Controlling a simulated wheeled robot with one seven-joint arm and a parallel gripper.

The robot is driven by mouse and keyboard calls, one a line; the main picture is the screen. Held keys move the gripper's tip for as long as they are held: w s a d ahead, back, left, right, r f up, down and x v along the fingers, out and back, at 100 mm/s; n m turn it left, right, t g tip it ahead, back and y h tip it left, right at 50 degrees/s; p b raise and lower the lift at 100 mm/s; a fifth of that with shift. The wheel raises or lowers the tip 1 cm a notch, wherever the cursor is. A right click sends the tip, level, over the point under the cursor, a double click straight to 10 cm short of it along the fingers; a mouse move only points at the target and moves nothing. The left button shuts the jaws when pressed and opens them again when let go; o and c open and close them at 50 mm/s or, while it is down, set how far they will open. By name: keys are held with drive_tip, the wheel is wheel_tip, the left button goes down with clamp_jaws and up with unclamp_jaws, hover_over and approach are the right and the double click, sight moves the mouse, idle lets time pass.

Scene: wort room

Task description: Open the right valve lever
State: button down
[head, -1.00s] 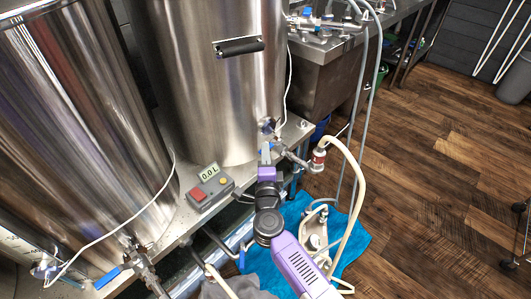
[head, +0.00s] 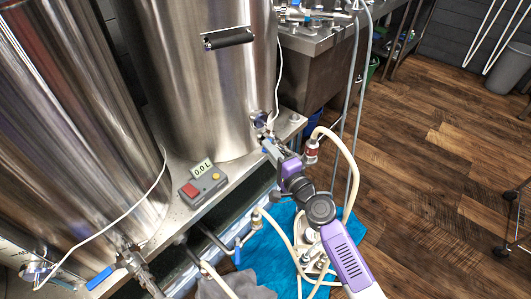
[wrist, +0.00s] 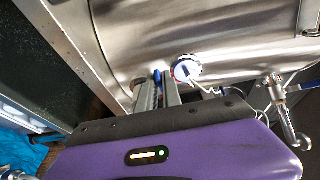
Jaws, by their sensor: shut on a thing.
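The right valve sits low on the front of the right steel tank (head: 215,85), where its fitting (head: 260,119) shows just above my gripper (head: 268,146). My gripper is shut on the right valve's blue lever; in the wrist view the lever (wrist: 157,76) shows as a blue strip between the two fingers (wrist: 160,93). In the head view my fingers and wrist hide most of the lever and valve body, so its exact angle is unclear.
A meter box (head: 203,185) reading 0.0 L stands on the steel ledge left of my arm. The left valve's blue lever (head: 99,279) is at lower left. A pale hose (head: 350,165) with a red-banded fitting (head: 311,150) hangs close right. A blue towel (head: 265,250) lies below.

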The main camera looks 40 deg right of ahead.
drive_tip(key=shift+s+d+n+y+b, duration=0.15)
drive_tip(key=shift+d+n+y+b, duration=0.25)
drive_tip(key=shift+y, duration=0.3)
drive_tip(key=shift+s, duration=0.1)
drive_tip(key=c, duration=1.5)
unclamp_jaws()
drive_tip(key=shift+a, duration=0.1)
drive_tip(key=s, duration=0.7)
drive_tip(key=shift+s+a+b, duration=0.25)
drive_tip(key=shift+s+b, duration=0.1)
drive_tip(key=shift+s, duration=0.05)
drive_tip(key=shift+c, duration=0.5)
